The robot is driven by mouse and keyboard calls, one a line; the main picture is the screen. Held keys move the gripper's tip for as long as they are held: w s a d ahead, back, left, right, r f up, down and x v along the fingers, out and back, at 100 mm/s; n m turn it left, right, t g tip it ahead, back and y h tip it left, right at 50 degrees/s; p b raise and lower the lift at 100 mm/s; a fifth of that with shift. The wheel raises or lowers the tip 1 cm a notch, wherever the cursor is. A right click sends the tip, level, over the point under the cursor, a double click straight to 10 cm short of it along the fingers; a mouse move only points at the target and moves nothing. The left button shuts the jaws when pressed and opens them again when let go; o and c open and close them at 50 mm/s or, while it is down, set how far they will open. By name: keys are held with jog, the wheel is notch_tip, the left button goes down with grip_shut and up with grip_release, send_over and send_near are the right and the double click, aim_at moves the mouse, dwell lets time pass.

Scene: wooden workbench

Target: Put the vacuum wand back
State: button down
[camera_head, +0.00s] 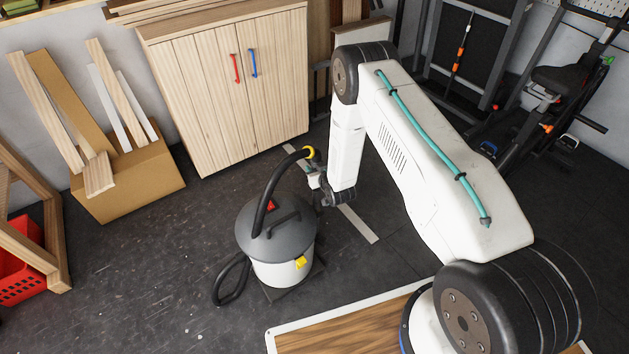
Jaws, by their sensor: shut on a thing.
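The vacuum (278,240) is a grey-lidded, light canister with a yellow latch, standing on the dark floor left of my arm. Its black hose (268,197) rises from the lid and arches right to a yellow collar (309,152) beside my gripper. My gripper (315,181) is at the end of my white arm, just above and right of the canister, and is shut on the vacuum wand near that collar. The wand is small in view and largely hidden by my gripper and wrist, so its full length and tilt cannot be told.
A wooden cabinet (215,100) with a red and a blue handle stands behind the vacuum. A cardboard box (125,180) with planks is at left, near a red crate (20,265). Exercise equipment (545,95) stands at right. A pale strip (359,223) lies on the floor.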

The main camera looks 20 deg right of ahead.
jog(key=shift+f, duration=2.95)
jog(key=shift+a+f, duration=0.1)
jog(key=shift+f, duration=0.25)
jog(key=c, duration=1)
grip_release()
jog(key=shift+s, duration=0.1)
